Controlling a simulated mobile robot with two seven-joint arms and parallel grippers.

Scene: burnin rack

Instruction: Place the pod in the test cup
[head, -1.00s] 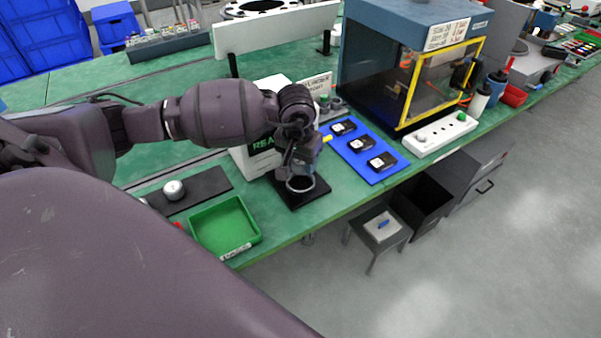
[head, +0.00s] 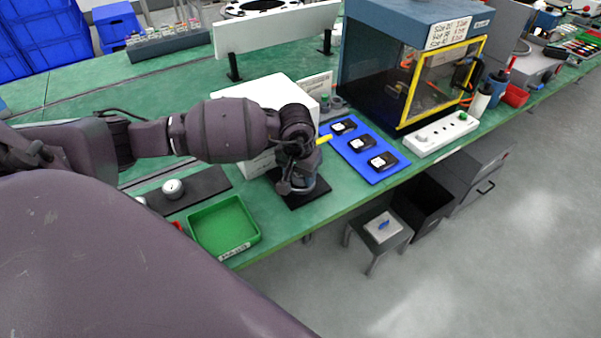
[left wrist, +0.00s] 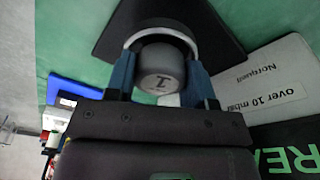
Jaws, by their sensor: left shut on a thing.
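The pod (left wrist: 160,70) is a grey cylinder with a dark mark on its end. My left gripper (left wrist: 162,88) is shut on it, one blue finger on each side. The test cup (left wrist: 160,29) shows as a pale round rim around the pod's far side. I cannot tell how deep the pod sits in it. In the head view my left gripper (head: 297,184) is low over the cup (head: 305,190), which stands on a black mat (head: 315,195) and is partly hidden by the gripper. My right gripper is not in view.
A white box (head: 270,92) stands close behind my left wrist. A green tray (head: 224,228) and a dark mat with a silver knob (head: 173,188) lie to the left. A blue mat (head: 373,173) with three black devices lies to the right, before a glazed cabinet (head: 440,80).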

